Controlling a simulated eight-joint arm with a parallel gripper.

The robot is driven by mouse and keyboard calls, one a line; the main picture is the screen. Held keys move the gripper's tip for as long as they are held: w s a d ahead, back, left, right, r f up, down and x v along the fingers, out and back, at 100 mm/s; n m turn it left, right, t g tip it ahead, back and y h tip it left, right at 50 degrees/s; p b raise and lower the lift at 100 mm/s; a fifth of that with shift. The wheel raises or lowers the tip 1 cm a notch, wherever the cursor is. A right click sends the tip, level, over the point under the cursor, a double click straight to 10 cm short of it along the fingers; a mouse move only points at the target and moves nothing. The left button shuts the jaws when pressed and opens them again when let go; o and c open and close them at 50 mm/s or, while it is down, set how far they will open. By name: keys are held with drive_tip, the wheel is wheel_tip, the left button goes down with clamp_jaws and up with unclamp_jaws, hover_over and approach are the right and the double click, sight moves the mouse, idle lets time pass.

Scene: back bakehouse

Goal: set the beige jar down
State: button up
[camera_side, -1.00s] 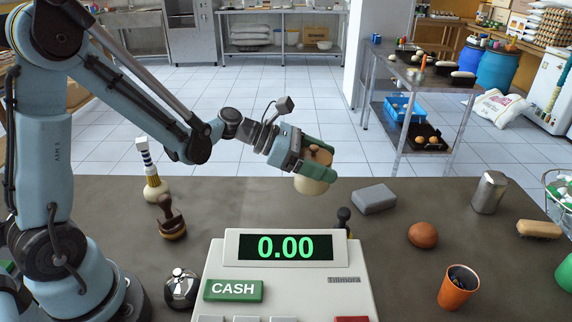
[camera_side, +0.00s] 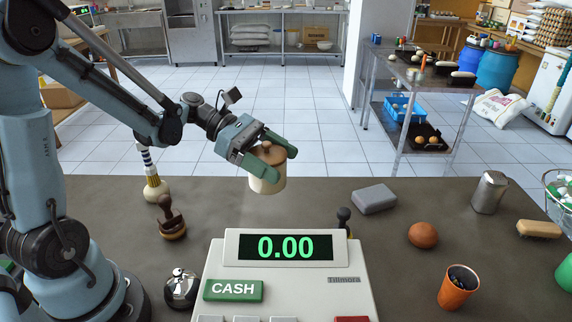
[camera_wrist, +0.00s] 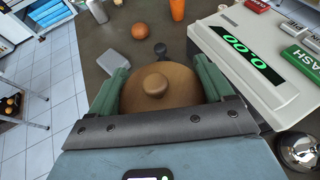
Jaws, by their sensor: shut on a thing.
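The beige jar (camera_side: 267,178) has a brown lid with a round knob and hangs nearly upright behind the till. My gripper (camera_side: 277,154) is shut on it, with a green finger on each side near the lid. In the wrist view the jar's brown lid (camera_wrist: 157,88) fills the space between the two fingers (camera_wrist: 160,82). The jar's base appears near the counter's far edge in the side view. I cannot tell whether it touches the counter (camera_side: 310,205).
The till (camera_side: 300,285) stands in front of the jar. A wooden stamp (camera_side: 171,222) and a brush (camera_side: 154,185) are to the left. A grey block (camera_side: 374,198), a brown ball (camera_side: 423,235), an orange cup (camera_side: 458,288) and a metal shaker (camera_side: 489,192) are to the right.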

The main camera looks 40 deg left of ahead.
drive_tip(key=shift+w+a+f, duration=0.65)
drive_tip(key=shift+a+f, duration=1.15)
drive_tip(key=shift+a, duration=0.05)
drive_tip(key=shift+w+a+f, duration=0.65)
drive_tip(key=shift+a+f, duration=1.15)
drive_tip(key=shift+f, duration=0.05)
drive_tip(key=shift+w+a+f, duration=0.65)
drive_tip(key=shift+a+f, duration=1.15)
drive_tip(key=shift+a, duration=0.05)
drive_tip(key=shift+f, duration=0.1)
drive_tip(key=o, duration=1.8)
